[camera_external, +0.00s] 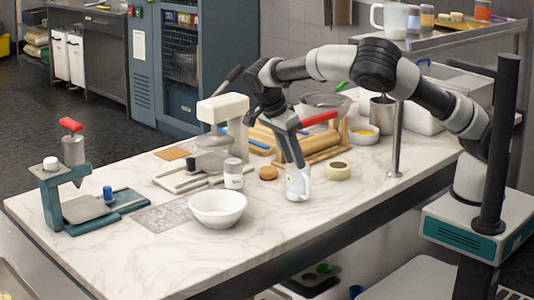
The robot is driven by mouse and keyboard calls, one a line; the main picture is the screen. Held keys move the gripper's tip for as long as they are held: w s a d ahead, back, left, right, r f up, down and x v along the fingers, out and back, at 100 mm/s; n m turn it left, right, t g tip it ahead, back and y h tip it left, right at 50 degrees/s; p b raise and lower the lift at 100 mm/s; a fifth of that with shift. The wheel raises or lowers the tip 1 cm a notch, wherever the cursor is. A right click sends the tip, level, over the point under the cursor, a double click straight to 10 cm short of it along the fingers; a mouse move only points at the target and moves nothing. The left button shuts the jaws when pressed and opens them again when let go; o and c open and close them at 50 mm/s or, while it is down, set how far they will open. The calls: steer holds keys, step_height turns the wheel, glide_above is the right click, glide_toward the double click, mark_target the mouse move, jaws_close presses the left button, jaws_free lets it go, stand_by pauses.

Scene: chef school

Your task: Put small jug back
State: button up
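A small white jug (300,188) stands upright on the marble counter (262,236), near its middle. My gripper (296,164) points down at it from above, and its fingertips overlap the jug's upper part in this view. I cannot tell whether the fingers are closed on the jug or only around or beside it.
A white bowl (217,209), a small lidded jar (233,174) and a white stand mixer (222,110) are left of the jug. A round pale item (338,171) and wooden rolling pins (318,146) lie close by. The counter's front is clear.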

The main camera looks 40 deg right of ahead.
steer(key=shift+a+r, duration=0.15)
steer(key=shift+r, duration=0.35)
steer(key=s+d+r+n+t+y, duration=0.2)
steer(key=s+d+r+n+t, duration=0.1)
steer(key=s+d+r+n, duration=0.5)
steer(key=s+d+r+n+t+y, duration=0.2)
steer(key=s+d+r+n, duration=0.6)
steer(key=s, duration=0.6)
steer(key=d+n+t, duration=0.1)
steer(key=d+n, duration=0.1)
steer(key=n, duration=0.1)
steer(key=shift+s+d+r+n+y, duration=0.3)
steer(key=shift+s+r+n, duration=0.1)
